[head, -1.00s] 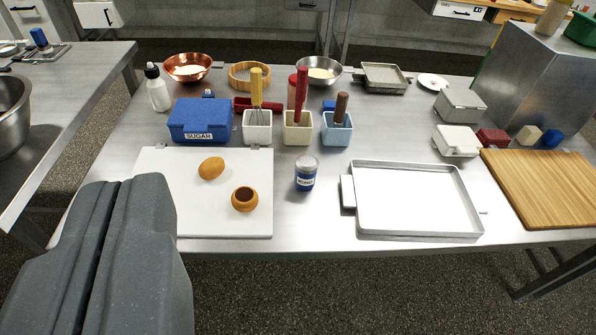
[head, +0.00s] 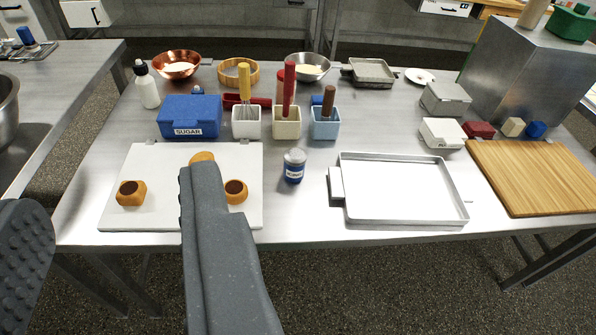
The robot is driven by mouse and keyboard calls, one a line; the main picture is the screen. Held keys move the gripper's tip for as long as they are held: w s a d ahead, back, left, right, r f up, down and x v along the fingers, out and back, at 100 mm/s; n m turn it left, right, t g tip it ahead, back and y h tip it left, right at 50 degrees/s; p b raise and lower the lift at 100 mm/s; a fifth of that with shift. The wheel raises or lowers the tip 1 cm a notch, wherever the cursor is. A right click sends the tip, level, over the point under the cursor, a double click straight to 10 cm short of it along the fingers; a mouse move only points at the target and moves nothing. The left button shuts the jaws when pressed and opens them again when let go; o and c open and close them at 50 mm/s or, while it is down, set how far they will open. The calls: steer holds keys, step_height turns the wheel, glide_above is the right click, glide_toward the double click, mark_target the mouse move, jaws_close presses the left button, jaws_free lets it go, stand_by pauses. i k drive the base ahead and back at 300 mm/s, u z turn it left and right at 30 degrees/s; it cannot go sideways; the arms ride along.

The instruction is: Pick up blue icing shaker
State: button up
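The blue icing shaker (head: 294,168) stands upright on the metal table, between the white board and the metal tray. It has a blue body, a pale label and a greyish top. My gripper (head: 110,185) is open, with its two dark grey fingers wide apart and nothing between them in hand. The right finger reaches over the white board, to the left of the shaker and apart from it. The left finger is at the lower left edge of the picture. The shaker is in full view.
The white board (head: 160,165) bears two hollow brown pieces and a brown rounded piece partly hidden by my finger. The metal tray (head: 400,220) lies right of the shaker. Utensil pots and a blue sugar box (head: 190,115) stand behind. Bare table surrounds the shaker.

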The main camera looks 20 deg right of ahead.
mark_target(296, 158)
steer(key=k, duration=1.1)
steer(key=z, duration=0.25)
steer(key=i, duration=1.9)
steer(key=u, duration=0.8)
